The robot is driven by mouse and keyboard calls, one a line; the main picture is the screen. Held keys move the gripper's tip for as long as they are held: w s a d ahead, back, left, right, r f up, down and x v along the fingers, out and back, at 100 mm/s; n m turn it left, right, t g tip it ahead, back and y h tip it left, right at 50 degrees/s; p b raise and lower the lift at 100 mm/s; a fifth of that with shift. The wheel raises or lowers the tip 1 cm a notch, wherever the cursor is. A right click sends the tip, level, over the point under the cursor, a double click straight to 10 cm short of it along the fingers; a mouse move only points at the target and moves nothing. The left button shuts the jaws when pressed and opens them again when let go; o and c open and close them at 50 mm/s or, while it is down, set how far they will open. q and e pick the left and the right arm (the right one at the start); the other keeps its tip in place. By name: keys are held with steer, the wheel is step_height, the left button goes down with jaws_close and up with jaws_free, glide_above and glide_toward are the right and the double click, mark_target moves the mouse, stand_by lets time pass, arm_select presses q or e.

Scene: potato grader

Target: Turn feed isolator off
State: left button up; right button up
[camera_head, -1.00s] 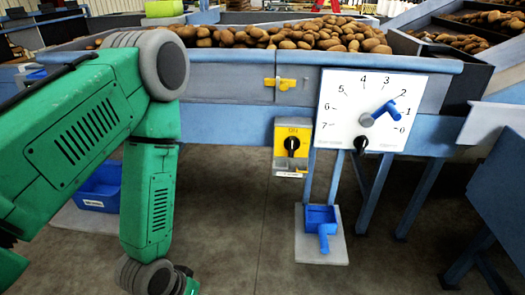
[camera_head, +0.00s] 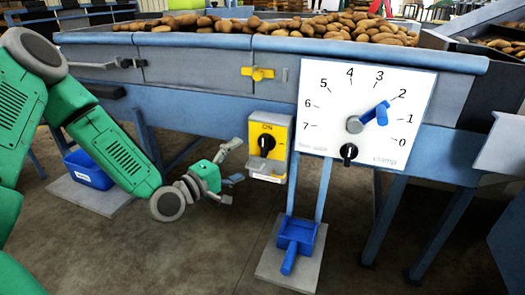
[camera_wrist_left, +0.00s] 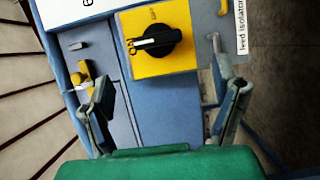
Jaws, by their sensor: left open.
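The feed isolator (camera_head: 267,143) is a yellow box with a black rotary knob, hanging below the conveyor's side. Its knob stands upright, pointing at the ON mark. In the left wrist view the black knob (camera_wrist_left: 158,41) is near the top centre, its handle pointing left, with the "Feed isolator" label (camera_wrist_left: 241,25) at right. My left gripper (camera_head: 232,173) is open and empty, just left of and slightly below the box, apart from it. In the left wrist view its spread fingers (camera_wrist_left: 168,95) are below the knob in the picture. My right gripper is out of view.
A white dial panel (camera_head: 365,110) with a blue pointer near 2 and a black clamp knob (camera_head: 348,152) is right of the isolator. A yellow latch (camera_head: 257,73) is above it. A blue pedal (camera_head: 298,235) stands below; a blue bin (camera_head: 88,170) is at left.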

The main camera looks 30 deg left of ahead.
mark_target(262, 149)
arm_select(q)
steer(key=w, duration=0.3)
steer(key=w+d+b, duration=0.1)
steer(key=w, duration=0.2)
steer(key=w+d+b, duration=0.1)
steer(key=w, duration=0.2)
steer(key=shift+d, duration=0.1)
steer(key=shift+w+a, duration=0.25)
steer(key=shift+w, duration=0.05)
steer(key=shift+d, duration=0.15)
steer(key=shift+c, duration=0.8)
steer(key=shift+d, duration=0.1)
steer(key=c, duration=1)
